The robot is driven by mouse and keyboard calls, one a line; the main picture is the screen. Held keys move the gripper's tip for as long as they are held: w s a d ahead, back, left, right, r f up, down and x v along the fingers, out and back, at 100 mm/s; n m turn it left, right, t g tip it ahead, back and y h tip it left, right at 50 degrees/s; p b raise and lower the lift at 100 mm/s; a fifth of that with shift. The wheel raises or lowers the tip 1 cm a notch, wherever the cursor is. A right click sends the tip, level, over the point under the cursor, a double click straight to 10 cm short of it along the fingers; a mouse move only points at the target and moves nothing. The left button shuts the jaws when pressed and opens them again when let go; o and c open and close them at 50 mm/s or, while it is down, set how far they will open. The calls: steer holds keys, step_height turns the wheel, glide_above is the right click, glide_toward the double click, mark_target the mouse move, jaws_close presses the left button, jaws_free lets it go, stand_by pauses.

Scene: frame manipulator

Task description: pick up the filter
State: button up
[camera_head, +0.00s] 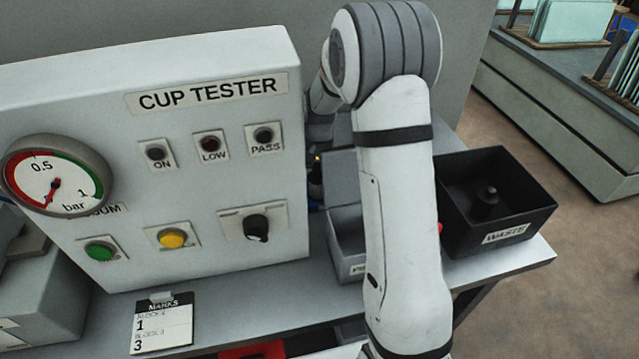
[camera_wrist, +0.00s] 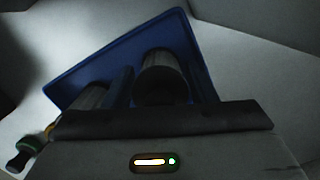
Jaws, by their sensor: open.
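No part that I can clearly tell as the filter shows in either view. In the wrist view, a blue tray (camera_wrist: 185,30) holds a dark grey cylinder (camera_wrist: 160,72) and a second cylinder (camera_wrist: 90,96) to its left. I cannot tell whether either is the filter. My gripper (camera_wrist: 160,120) shows as a dark bar across the bottom of the wrist view, over the near side of the tray; it is open. Its fingertips are too dark to make out, and nothing is seen held. In the head view my arm hides the gripper.
The cup tester box (camera_head: 225,190), with a gauge (camera_head: 56,175), buttons and a knob, stands left of my arm. A black waste bin (camera_head: 497,205) stands right of it. A grey bin (camera_head: 345,225) is partly behind my arm. A marks card (camera_head: 162,325) lies in front.

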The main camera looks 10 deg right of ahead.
steer(key=c, duration=0.7)
steer(key=shift+c, duration=0.3)
steer(key=shift+w+r, duration=0.1)
steer(key=shift+r, duration=0.05)
